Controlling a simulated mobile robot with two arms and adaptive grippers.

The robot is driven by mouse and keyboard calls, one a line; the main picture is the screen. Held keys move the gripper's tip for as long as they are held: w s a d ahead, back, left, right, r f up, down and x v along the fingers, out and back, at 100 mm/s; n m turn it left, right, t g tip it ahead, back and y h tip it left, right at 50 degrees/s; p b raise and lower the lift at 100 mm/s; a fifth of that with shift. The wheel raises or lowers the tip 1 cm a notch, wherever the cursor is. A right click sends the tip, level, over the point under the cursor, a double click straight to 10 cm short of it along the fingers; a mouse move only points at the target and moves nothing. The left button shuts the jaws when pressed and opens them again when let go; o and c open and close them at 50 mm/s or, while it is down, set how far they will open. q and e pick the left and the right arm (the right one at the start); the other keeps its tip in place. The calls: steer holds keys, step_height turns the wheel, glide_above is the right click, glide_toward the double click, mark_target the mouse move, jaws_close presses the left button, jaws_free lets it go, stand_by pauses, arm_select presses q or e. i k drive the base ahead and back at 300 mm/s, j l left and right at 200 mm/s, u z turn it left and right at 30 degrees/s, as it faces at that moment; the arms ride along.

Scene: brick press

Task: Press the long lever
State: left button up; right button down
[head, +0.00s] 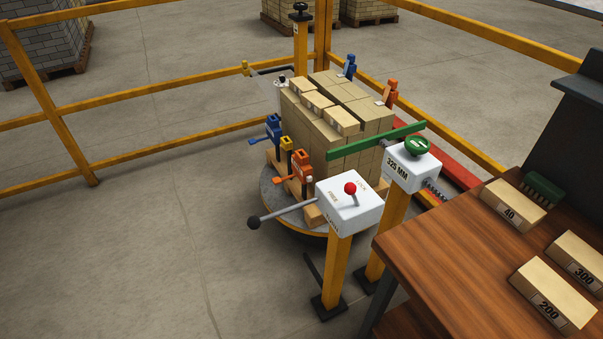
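A long grey lever (287,211) with a black ball end (254,222) sticks out to the left, low at the front of the round turntable (268,196). It runs close to horizontal, its ball end slightly lower in the picture. Its inner end is hidden behind or beside a white box (343,213). Neither of my grippers shows in the head view.
A brick stack (345,150) stands on the turntable, with blue and orange clamps around it and a green bar (377,140) across it. A second white box (397,174) reads 325 MM. A wooden bench (450,240) with numbered bricks is at right. Yellow rails (130,82) enclose the back; left floor is clear.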

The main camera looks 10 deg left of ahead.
mark_target(254, 222)
steer(key=j+z, duration=0.3)
steer(key=z, duration=0.2)
steer(key=j+z, duration=0.65)
steer(key=z, duration=0.3)
steer(key=k+j, duration=0.15)
steer(key=j, duration=0.2)
steer(key=k+j+z, duration=0.1)
steer(key=j, duration=0.25)
steer(key=k+j, duration=0.15)
steer(key=j, duration=0.2)
steer(key=k+j+z, duration=0.15)
steer(key=j, duration=0.2)
steer(key=k+j, duration=0.15)
steer(key=j, duration=0.2)
